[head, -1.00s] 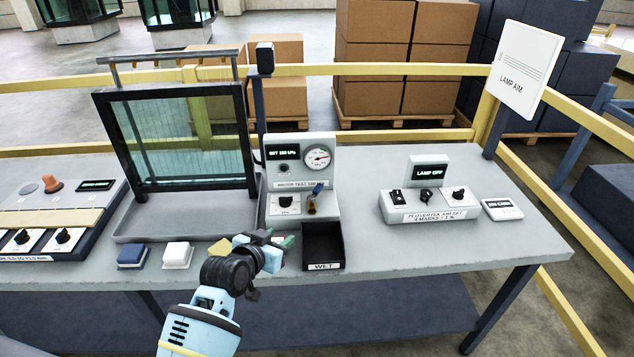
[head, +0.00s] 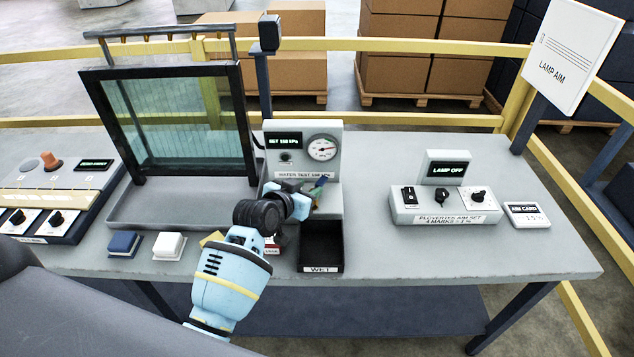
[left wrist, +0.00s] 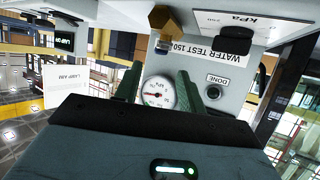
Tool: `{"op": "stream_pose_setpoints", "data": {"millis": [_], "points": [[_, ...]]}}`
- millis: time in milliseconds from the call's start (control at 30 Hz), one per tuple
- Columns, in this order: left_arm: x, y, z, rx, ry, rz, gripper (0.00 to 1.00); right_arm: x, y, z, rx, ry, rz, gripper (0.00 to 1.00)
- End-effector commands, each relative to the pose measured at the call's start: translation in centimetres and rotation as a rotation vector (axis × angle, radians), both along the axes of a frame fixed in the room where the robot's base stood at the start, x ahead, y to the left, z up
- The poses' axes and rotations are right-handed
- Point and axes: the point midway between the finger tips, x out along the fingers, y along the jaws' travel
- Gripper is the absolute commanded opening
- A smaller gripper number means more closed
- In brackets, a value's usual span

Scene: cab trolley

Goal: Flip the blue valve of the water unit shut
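The grey water unit (head: 268,172) stands at the back middle of the bench, with a round gauge (head: 322,148) and a lit display. Its blue valve handle (head: 321,181) shows on the lower front, partly hidden by my left gripper (head: 314,191). In the left wrist view, the valve's brass body (left wrist: 160,17) is at the top, with a small dark blue part (left wrist: 163,46) below it. My left gripper (left wrist: 157,82) has its green fingers apart, with the gauge visible between them. Whether a finger touches the valve cannot be told. My right gripper is out of view.
A black tray labelled WET (head: 322,267) is in front of the unit. A framed glass panel (head: 178,125) stands left, with blue (head: 124,243) and white (head: 169,245) blocks before it. The lamp control box (head: 445,205) is right; bench between is clear.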

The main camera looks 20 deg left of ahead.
Motion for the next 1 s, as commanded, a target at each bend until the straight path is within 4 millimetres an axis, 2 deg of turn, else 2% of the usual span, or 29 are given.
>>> {"op": "stream_pose_setpoints", "data": {"millis": [200, 400, 600, 933, 1000], "points": [[2.6, -0.7, -1.1, -0.001, 0.001, -0.001, 0.4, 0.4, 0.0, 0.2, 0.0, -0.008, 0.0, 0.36], [4.2, -1.0, -1.6, -0.002, -0.001, -0.001, 0.4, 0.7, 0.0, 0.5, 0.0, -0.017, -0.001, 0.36], [4.9, -1.2, -2.0, -0.001, -0.001, 0.0, 0.4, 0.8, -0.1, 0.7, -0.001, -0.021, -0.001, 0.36], [5.0, -1.2, -2.1, -0.001, 0.0, 0.0, 0.4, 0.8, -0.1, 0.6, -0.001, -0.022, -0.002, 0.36], [5.0, -1.2, -2.1, 0.0, 0.0, 0.0, 0.31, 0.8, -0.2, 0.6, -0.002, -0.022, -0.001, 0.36]]}}
